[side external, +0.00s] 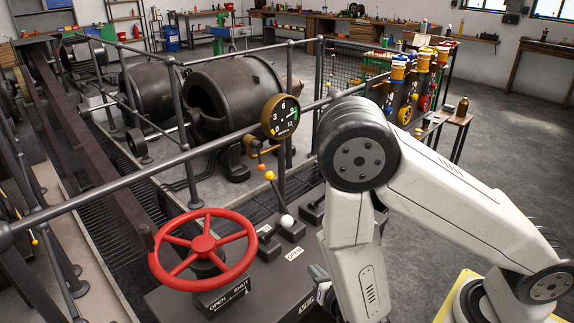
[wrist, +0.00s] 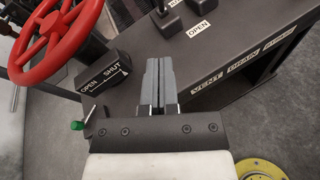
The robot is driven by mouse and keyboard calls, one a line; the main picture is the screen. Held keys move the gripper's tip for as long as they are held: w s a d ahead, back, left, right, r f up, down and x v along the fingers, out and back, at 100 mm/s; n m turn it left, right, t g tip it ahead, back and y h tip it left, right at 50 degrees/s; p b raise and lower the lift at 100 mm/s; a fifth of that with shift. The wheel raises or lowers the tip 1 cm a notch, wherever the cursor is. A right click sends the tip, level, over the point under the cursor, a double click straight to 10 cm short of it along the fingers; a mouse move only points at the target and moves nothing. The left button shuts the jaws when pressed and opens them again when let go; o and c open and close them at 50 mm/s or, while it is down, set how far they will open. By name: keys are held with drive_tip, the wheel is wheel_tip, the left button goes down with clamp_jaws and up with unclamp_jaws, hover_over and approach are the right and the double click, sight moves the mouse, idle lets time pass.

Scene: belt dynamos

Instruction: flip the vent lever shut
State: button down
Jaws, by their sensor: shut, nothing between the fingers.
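A lever with a white ball knob (side external: 287,221) stands on the dark console (side external: 170,300), with an OPEN label (side external: 294,254) in front of it. A yellow knob (side external: 269,175) on a thin rod rises behind it. In the wrist view, two dark lever bases (wrist: 168,18) show at the top edge, their upper ends cut off, with an OPEN label (wrist: 199,30) beside them. The console front carries labels, the first seeming to read VENT (wrist: 208,86). I cannot tell surely which lever is the vent one. My gripper (wrist: 158,62) is shut and empty, short of the levers.
A red handwheel (side external: 204,245) stands left of the levers, above an OPEN/SHUT plate (wrist: 105,83). A green knob (wrist: 77,125) shows left of my gripper in the wrist view. A round gauge (side external: 281,116) hangs at the railing. Open floor (wrist: 295,110) lies right of the console.

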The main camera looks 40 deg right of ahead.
drive_tip(key=shift+w+d, duration=0.1)
drive_tip(key=w+d, duration=0.5)
drive_tip(key=w, duration=0.7)
drive_tip(key=shift+f, duration=0.4)
drive_tip(key=shift+r, duration=0.1)
idle(0.5)
